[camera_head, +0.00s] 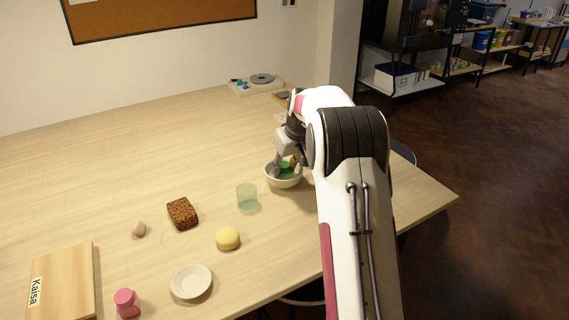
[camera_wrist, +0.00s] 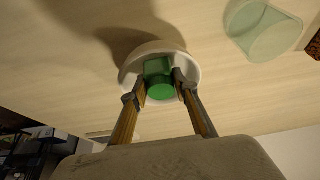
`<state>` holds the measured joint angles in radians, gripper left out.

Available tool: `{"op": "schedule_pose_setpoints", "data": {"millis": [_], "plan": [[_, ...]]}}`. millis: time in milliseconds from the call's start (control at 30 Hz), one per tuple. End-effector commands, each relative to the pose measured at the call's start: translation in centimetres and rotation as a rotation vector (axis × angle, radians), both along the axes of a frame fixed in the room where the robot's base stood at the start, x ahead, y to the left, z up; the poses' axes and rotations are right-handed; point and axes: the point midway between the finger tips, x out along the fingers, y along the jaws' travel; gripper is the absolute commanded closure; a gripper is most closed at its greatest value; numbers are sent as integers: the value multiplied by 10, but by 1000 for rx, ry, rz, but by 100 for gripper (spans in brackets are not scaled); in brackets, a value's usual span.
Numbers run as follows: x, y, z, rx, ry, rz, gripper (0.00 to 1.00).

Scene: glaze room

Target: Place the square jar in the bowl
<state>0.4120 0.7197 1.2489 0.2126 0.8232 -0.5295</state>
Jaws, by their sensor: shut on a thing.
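The white bowl (camera_head: 284,181) stands on the table towards the right, partly behind my arm. It also shows in the wrist view (camera_wrist: 194,73). The square jar, green with a round green end, is in the wrist view (camera_wrist: 159,84) between my fingertips and inside the bowl's outline. A bit of its green shows in the head view (camera_head: 285,166). My gripper (camera_wrist: 160,88) is shut on the jar, with its fingers at the bowl. Whether the jar touches the bowl's bottom I cannot tell.
A pale green glass cup (camera_head: 247,198) stands left of the bowl. A yellow round thing (camera_head: 228,239), a white dish (camera_head: 190,281), a brown speckled block (camera_head: 182,213), a pink jar (camera_head: 127,303) and a wooden board (camera_head: 62,285) lie further left.

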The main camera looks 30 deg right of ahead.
Motion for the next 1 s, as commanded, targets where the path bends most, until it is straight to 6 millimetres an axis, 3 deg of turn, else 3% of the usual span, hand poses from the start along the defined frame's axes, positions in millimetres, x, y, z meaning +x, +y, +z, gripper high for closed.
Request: {"op": "schedule_pose_setpoints", "data": {"millis": [467, 500, 1000], "plan": [[1, 0, -3, -1, -2, 0, 98], [0, 0, -4, 0, -1, 0, 66], [0, 0, 1, 0, -1, 0, 64]]}}
